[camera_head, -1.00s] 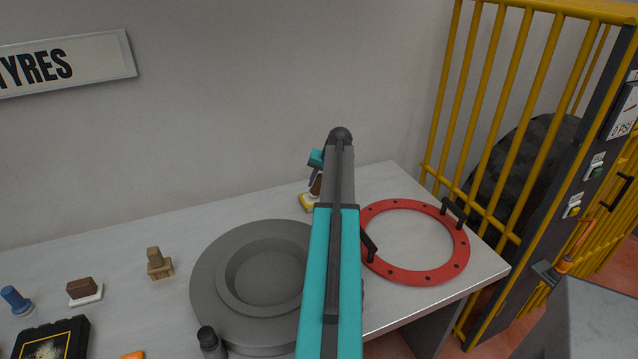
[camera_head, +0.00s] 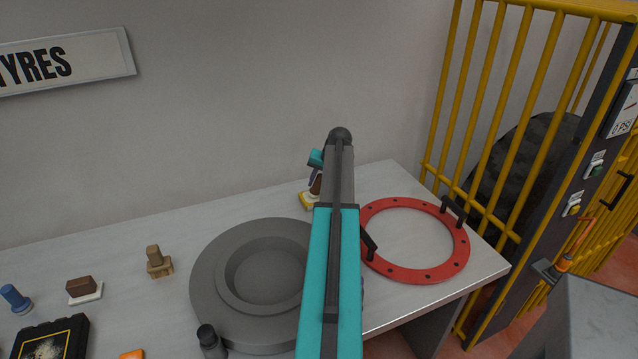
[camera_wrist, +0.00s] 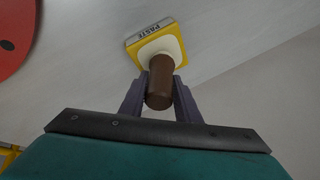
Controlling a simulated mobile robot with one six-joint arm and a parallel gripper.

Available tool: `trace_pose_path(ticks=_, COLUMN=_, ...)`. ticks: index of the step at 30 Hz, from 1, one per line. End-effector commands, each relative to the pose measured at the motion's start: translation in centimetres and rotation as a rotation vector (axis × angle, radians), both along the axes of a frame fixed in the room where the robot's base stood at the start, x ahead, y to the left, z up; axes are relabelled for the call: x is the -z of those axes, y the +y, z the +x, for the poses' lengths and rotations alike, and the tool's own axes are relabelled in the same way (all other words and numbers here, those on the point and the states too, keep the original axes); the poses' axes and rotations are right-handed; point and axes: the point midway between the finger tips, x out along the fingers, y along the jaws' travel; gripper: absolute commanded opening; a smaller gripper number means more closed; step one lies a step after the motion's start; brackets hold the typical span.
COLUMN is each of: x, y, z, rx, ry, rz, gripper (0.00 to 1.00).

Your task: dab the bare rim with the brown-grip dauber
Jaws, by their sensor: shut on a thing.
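My gripper (camera_wrist: 160,78) is shut on the brown grip (camera_wrist: 160,92) of the dauber, with one finger on each side. The dauber's pale head (camera_wrist: 160,50) is at a yellow pad or tin marked PASTE (camera_wrist: 148,34); I cannot tell whether it is in it or just touching. In the head view the brown grip (camera_head: 316,187) and yellow paste (camera_head: 308,203) show beside my arm, at the back of the bench. The wide grey round rim (camera_head: 215,262) lies flat on the bench in front, its right side hidden by my arm.
A red ring with black handles (camera_head: 438,273) lies right of my arm. A wooden block piece (camera_head: 158,262), a brown-topped brush (camera_head: 82,289), a blue-handled piece (camera_head: 15,298) and a dark bottle (camera_head: 210,343) stand left. A yellow cage (camera_head: 487,110) is beyond the bench's right end.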

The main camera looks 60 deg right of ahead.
Motion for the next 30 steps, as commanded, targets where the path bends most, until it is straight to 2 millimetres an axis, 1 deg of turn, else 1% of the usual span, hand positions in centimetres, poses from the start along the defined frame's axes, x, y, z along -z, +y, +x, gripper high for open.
trace_pose_path(ticks=14, x=-0.1, y=0.1, z=0.0, rx=0.0, ry=0.002, rz=0.001, gripper=0.07)
trace_pose_path(ticks=30, x=-2.9, y=0.0, z=0.0, rx=0.0, ry=0.0, rz=0.001, gripper=0.07)
